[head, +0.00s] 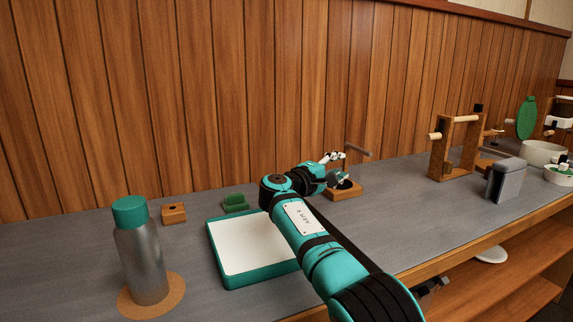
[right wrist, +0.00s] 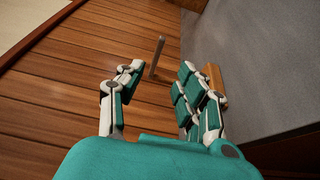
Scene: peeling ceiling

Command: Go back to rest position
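My right arm reaches in from the bottom right of the head view. Its gripper (head: 335,168) is above the counter, close to a small wooden stand (head: 347,192) with a thin metal rod (head: 357,151). In the right wrist view my right gripper (right wrist: 157,82) has its fingers spread, with nothing between them. The metal rod (right wrist: 157,56) shows beyond the fingertips, and part of a wooden piece (right wrist: 218,78) shows behind the right-hand fingers. My left gripper is not in view.
A steel bottle (head: 142,262) with a green cap stands on a round cork mat (head: 172,301). A green-rimmed white tray (head: 222,263) lies partly behind my arm. A wooden frame (head: 440,158), grey holder (head: 506,180) and white bowl (head: 541,153) stand right. A wood-panelled wall backs the counter.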

